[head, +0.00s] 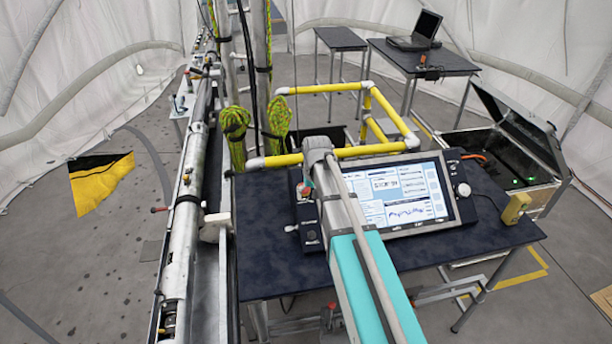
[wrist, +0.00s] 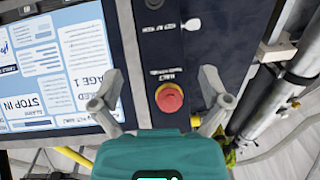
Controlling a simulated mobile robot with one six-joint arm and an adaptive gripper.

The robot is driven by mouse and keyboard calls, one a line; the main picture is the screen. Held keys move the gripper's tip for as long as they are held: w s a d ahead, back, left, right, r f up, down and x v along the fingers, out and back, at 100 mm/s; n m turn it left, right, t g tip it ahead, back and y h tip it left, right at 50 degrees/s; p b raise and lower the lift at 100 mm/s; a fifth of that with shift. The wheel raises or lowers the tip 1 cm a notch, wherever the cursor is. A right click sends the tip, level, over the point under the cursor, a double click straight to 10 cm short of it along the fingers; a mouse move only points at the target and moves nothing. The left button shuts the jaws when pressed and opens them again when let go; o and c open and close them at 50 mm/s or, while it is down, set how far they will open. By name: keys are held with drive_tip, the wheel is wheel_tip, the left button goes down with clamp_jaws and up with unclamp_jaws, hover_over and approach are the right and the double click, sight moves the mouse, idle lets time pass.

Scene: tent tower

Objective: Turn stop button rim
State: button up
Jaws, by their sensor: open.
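The red stop button (wrist: 170,97) sits on the dark side strip of the control panel in the wrist view, with a thin orange-yellow rim around it. A white label is printed just above it. My gripper (wrist: 158,101) is open, one grey finger to the left of the button and one to the right. Both fingers are apart from the button, with a gap on each side, and nothing is held.
The panel has a lit screen (wrist: 60,65) beside the left finger and a small white key-like part (wrist: 192,24) above the button. It stands on a dark table (head: 275,270). A long metal rail (head: 185,205) runs left of the table; a yellow pipe frame (head: 372,150) stands behind.

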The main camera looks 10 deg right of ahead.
drive_tip(key=w+r+p, duration=0.7)
drive_tip(key=w+r, duration=0.1)
drive_tip(key=w, duration=0.2)
drive_tip(key=shift+w+d+r, duration=0.2)
drive_tip(key=shift+d+r, duration=0.05)
drive_tip(key=shift+d, duration=0.1)
drive_tip(key=shift+f, duration=0.15)
drive_tip(key=f+b, duration=0.9)
drive_tip(key=a+f+b, duration=0.1)
drive_tip(key=f+b, duration=0.3)
drive_tip(key=shift+a+f+b, duration=0.1)
drive_tip(key=shift+f+b, duration=0.15)
drive_tip(key=shift+b, duration=0.15)
idle(0.5)
